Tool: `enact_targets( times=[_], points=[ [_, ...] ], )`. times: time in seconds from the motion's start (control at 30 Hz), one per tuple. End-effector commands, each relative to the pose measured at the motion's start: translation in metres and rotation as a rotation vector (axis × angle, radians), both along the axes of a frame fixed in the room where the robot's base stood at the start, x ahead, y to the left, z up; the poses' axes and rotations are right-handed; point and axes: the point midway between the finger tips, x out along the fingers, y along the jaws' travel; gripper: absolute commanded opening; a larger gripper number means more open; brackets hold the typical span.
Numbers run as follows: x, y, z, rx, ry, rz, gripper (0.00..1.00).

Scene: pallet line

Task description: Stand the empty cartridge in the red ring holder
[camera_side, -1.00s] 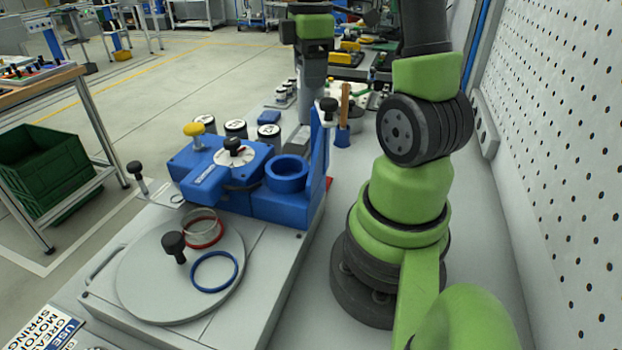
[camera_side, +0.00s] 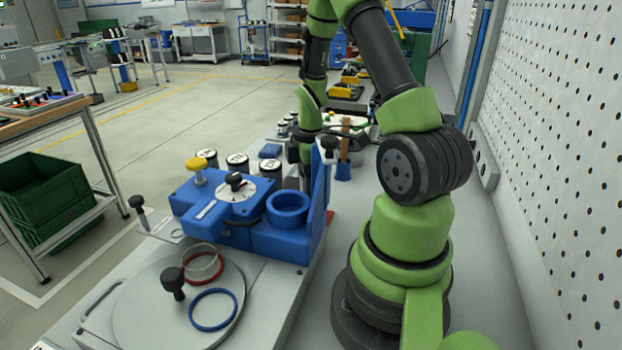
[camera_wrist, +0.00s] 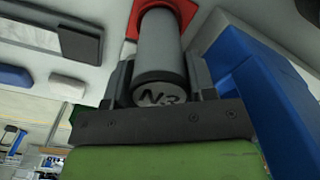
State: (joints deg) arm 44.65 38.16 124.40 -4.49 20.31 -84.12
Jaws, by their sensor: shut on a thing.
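My gripper (camera_wrist: 158,80) is shut on a grey cylindrical cartridge (camera_wrist: 160,48) in the wrist view. The cartridge's near end is dark-rimmed with a grey face marked "N3". Its far end meets a red piece (camera_wrist: 182,8), which looks like the red holder. I cannot tell whether the cartridge is inside it or just above it. In the side view my gripper is low behind the blue fixture, and its fingertips and the cartridge are mostly hidden. A bit of red (camera_side: 329,217) shows at the fixture's right edge.
The blue fixture (camera_side: 283,243) has a tall upright panel close beside my gripper. Several white-topped cartridges (camera_side: 238,161) stand behind it. A round plate (camera_side: 140,305) in front carries a red ring (camera_side: 208,279) and a blue ring (camera_side: 213,326).

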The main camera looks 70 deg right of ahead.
Motion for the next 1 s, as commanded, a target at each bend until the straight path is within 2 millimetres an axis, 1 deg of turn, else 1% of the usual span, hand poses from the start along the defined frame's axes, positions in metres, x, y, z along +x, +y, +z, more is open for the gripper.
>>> enact_targets(
  times=[0.37, 0.4, 0.47, 0.5, 0.73, 0.83, 0.93, 1.0],
  points=[
    [0.000, 0.000, -0.004, -0.001, -0.001, 0.001, 0.21],
    [0.000, 0.000, -0.004, -0.001, -0.001, 0.001, 0.57],
    [0.000, 0.000, -0.004, -0.001, -0.001, 0.001, 0.71],
    [0.000, 0.000, -0.004, -0.001, -0.001, 0.001, 0.76],
    [0.000, 0.000, -0.003, -0.001, -0.001, 0.001, 0.76],
    [0.000, 0.000, 0.000, -0.002, -0.002, 0.001, 0.76],
    [0.001, -0.001, 0.011, -0.004, -0.004, 0.001, 0.76],
    [0.001, -0.001, 0.023, -0.006, -0.005, 0.002, 0.76]
  ],
)
